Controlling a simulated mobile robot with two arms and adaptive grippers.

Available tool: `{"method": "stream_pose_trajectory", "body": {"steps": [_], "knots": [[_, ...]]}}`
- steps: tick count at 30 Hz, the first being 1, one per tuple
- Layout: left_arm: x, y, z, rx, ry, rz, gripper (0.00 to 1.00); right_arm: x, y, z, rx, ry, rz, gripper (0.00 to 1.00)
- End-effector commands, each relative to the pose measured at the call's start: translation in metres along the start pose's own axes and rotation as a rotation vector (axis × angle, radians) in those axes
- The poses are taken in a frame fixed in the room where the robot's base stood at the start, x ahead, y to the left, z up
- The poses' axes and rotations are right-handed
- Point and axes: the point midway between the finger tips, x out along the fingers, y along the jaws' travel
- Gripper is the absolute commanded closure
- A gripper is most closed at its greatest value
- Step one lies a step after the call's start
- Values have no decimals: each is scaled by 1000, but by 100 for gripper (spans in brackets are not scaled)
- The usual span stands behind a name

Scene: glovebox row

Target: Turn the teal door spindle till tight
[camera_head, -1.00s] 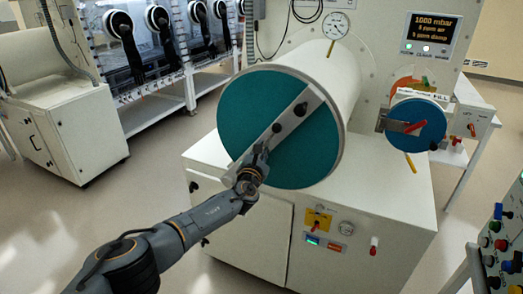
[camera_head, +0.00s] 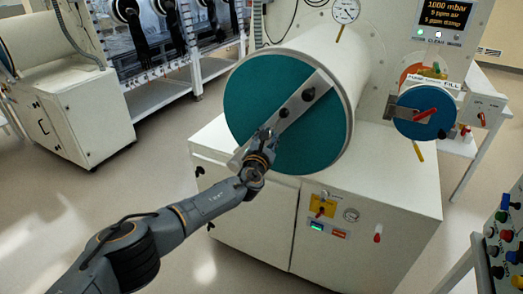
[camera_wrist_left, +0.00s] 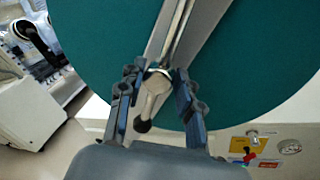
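The round teal door (camera_head: 245,100) closes the near end of a large white cylinder and carries a pale diagonal bar (camera_head: 322,82). The spindle, with black knobs, sits on the bar near the door's middle (camera_head: 284,112). In the left wrist view, a metal spindle hub (camera_wrist_left: 157,78) has a handle with a black ball end (camera_wrist_left: 142,125). My left gripper (camera_head: 266,138) is at the bar's lower left part. In the wrist view its two fingers (camera_wrist_left: 158,76) stand apart on either side of the hub. Contact cannot be told. My right gripper is out of view.
A smaller blue round door (camera_head: 420,122) with a red handle is at right. A dial gauge (camera_head: 345,10) and a display (camera_head: 447,17) are above. A white cabinet (camera_head: 385,215) stands below the cylinder. A button panel (camera_head: 503,235) stands at the right edge. The left floor is open.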

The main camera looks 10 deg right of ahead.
Motion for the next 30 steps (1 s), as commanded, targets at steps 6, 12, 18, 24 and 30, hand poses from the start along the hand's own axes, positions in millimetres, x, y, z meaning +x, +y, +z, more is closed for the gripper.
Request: {"method": "stream_pose_trajectory", "body": {"steps": [6,12,18,24,30], "knots": [[-23,1,-1,-2,1,-1,65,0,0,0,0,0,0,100],[-51,1,-1,-1,2,-2,65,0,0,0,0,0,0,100],[-83,0,-2,0,3,-2,65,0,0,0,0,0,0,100],[-105,0,-2,2,4,-1,65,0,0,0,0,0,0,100],[-112,0,-2,1,5,-1,65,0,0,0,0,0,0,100]]}}
